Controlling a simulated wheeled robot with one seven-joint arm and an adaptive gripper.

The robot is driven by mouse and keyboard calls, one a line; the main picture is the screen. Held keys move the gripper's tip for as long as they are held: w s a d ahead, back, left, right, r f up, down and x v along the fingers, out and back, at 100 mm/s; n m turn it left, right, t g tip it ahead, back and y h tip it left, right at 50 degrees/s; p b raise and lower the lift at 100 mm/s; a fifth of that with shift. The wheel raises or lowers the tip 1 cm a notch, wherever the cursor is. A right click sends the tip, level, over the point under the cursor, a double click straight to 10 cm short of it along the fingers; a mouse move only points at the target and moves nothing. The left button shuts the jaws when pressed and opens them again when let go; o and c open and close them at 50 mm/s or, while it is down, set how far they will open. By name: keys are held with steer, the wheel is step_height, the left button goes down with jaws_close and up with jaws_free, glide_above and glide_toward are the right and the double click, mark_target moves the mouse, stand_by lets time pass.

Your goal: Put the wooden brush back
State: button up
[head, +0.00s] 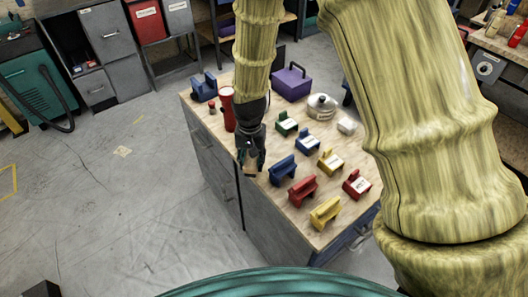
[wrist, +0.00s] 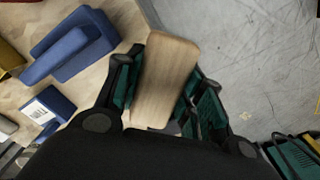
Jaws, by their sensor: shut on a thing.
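The wooden brush (wrist: 168,72) is a light-brown wooden piece in the wrist view. My gripper (wrist: 165,85) is shut on it, with a green-padded finger on each side. In the head view my gripper (head: 250,162) points down at the left front edge of the wooden-topped bench (head: 243,93), and a small brown bit of the brush (head: 250,171) shows between the fingers. Only a smooth face of the brush shows; I cannot see bristles.
Blue (head: 282,169), red (head: 302,191), yellow (head: 325,212) and green (head: 286,124) holders stand in rows on the bench. A red cylinder (head: 227,108), a purple toolbox (head: 291,83) and a lidded pot (head: 321,106) stand behind. The floor at left is largely clear.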

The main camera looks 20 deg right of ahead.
steer(key=w+d, duration=0.2)
steer(key=w+d+p, duration=0.1)
steer(key=w+d, duration=0.1)
steer(key=d, duration=0.1)
steer(key=shift+w+f, duration=0.15)
steer(key=shift+f, duration=0.05)
steer(key=shift+w+d+f, duration=0.1)
steer(key=shift+d+f, duration=0.1)
steer(key=shift+f, duration=0.05)
steer(key=shift+f+p, duration=0.4)
steer(key=shift+f, duration=1.2)
steer(key=shift+f, duration=0.15)
steer(key=o, duration=1.3)
steer(key=shift+c, duration=0.2)
step_height(320, 180, up, 12)
steer(key=b, duration=0.1)
